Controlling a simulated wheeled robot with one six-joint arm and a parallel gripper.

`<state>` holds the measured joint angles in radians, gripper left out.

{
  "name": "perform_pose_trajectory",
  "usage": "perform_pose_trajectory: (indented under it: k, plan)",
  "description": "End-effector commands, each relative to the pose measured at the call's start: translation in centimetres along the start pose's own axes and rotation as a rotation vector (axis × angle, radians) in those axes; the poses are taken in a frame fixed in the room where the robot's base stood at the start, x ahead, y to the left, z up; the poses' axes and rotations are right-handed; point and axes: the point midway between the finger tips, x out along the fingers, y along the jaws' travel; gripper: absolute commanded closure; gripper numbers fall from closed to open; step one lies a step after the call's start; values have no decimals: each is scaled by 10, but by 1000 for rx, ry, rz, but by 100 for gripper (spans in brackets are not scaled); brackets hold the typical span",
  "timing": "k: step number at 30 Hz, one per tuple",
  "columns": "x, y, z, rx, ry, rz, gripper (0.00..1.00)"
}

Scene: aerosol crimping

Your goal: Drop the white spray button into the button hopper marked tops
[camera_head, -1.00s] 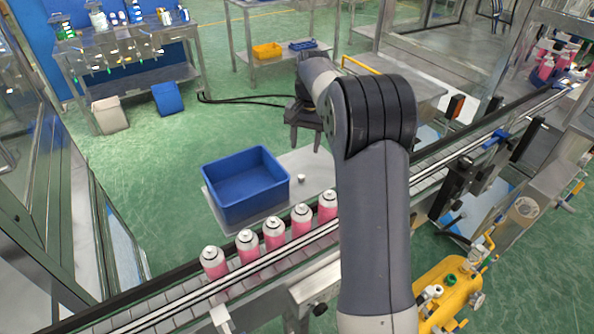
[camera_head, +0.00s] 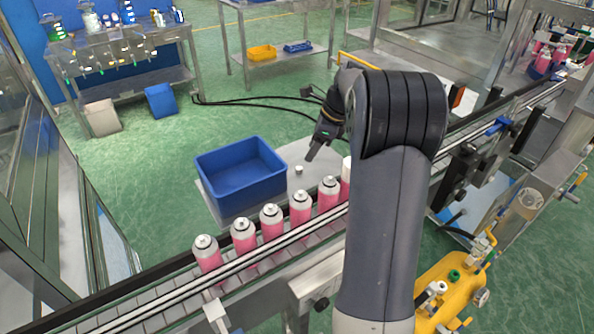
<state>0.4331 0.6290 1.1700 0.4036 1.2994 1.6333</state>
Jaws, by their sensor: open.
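The small white spray button (camera_head: 299,170) sits on the grey plate (camera_head: 309,186), to the right of the blue bin. My gripper (camera_head: 311,155) points down just above and slightly to the right of the button, apart from it as far as I can see. The gripper is open and empty; its fingers look dark and partly overlap from this angle. I can read no "tops" marking anywhere, so I cannot tell which container is the button hopper.
An empty blue bin (camera_head: 240,178) stands on the plate. Several pink cans (camera_head: 271,222) stand on the conveyor (camera_head: 150,307) in front. My arm hides part of the conveyor. A workbench (camera_head: 120,62) stands at the back left, with open green floor before it.

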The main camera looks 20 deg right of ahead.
Motion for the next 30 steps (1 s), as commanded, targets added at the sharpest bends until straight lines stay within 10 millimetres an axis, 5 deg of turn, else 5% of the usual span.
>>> perform_pose_trajectory:
  k: [18,27,30]
  plan:
    - [73,-8,3,-3,0,3,55]
    - [79,-8,2,-4,0,0,55]
    - [79,-8,2,-4,1,0,63]
